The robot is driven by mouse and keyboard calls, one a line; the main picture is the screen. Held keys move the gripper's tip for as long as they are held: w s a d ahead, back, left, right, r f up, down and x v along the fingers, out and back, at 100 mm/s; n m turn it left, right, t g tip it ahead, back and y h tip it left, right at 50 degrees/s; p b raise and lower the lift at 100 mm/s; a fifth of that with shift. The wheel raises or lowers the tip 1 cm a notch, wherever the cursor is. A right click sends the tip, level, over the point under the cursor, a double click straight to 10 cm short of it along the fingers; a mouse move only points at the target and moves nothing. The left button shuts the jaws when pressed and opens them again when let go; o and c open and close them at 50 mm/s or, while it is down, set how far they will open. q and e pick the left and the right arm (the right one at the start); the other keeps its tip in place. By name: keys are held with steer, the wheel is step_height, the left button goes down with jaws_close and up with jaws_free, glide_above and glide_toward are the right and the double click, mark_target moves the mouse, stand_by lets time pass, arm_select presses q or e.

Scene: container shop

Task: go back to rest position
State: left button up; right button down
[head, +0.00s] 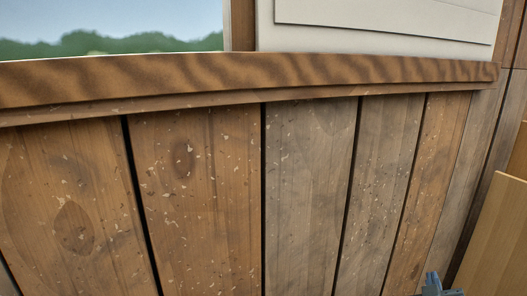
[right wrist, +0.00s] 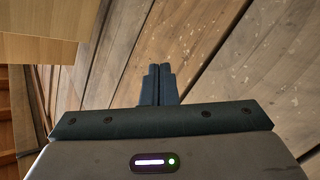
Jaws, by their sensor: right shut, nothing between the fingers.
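My right gripper (right wrist: 159,72) shows in the right wrist view with its two dark fingers together and nothing between them. The tip of it also shows at the bottom right edge of the head view (head: 434,283), in front of the plank wall. My left gripper is in neither view.
A wall of worn wooden planks (head: 312,190) fills the head view, topped by a brown ledge (head: 250,75). A window (head: 110,25) and a white panel (head: 385,20) are above. A light wooden board (head: 497,235) stands at the right; a light wooden piece (right wrist: 40,48) is at upper left in the wrist view.

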steer(key=s+a+f+g+y, duration=0.2)
steer(key=s+f+g, duration=0.1)
steer(key=s+f, duration=0.35)
steer(key=s+a+f+g+y, duration=0.1)
steer(key=s+a+f+g, duration=0.2)
steer(key=s+f, duration=0.35)
steer(key=s+a+f+g+y, duration=0.2)
steer(key=s+a+f+g, duration=0.1)
steer(key=s+f, duration=0.3)
steer(key=s+a+f+g+y, duration=0.2)
steer(key=s+a+f+g, duration=0.15)
steer(key=s, duration=0.45)
step_height(320, 180, down, 31)
steer(key=d, duration=0.3)
steer(key=s+d+f+g, duration=0.1)
steer(key=s+f, duration=1.7)
steer(key=f, duration=0.1)
steer(key=shift+f+m+g+b, duration=0.25)
steer(key=shift+m+g+b, duration=0.1)
steer(key=shift+b, duration=0.1)
